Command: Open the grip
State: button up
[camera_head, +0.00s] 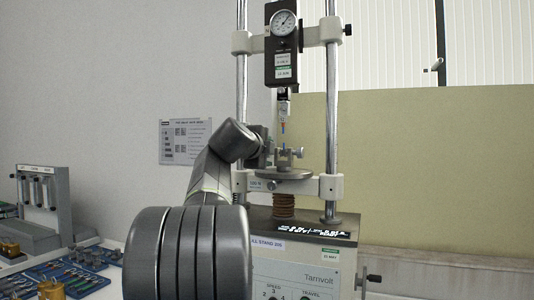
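A test stand (329,110) with two bright steel columns stands at centre right. A small metal grip (287,156) with side screws sits on its round platform (284,174). A probe with a blue and orange tip (283,113) hangs above the grip from the force gauge (284,62). My arm reaches up from the bottom, and my gripper (265,151) is at the left side of the grip. My arm's end link partly hides my gripper, and its fingers are too small to make out. I cannot tell whether it touches the grip.
The stand's base (300,262) has a front panel and a black side knob (371,278). A blue tool tray (75,272) and a grey rack (42,200) are at the left. A brass cup (51,290) is at the lower left. A poster (184,141) hangs on the wall.

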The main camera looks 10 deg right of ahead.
jog(key=b+v, duration=0.2)
jog(key=v, duration=1.1)
jog(key=shift+s+a, duration=0.2)
jog(key=shift+s, duration=0.1)
jog(key=shift+r, duration=0.1)
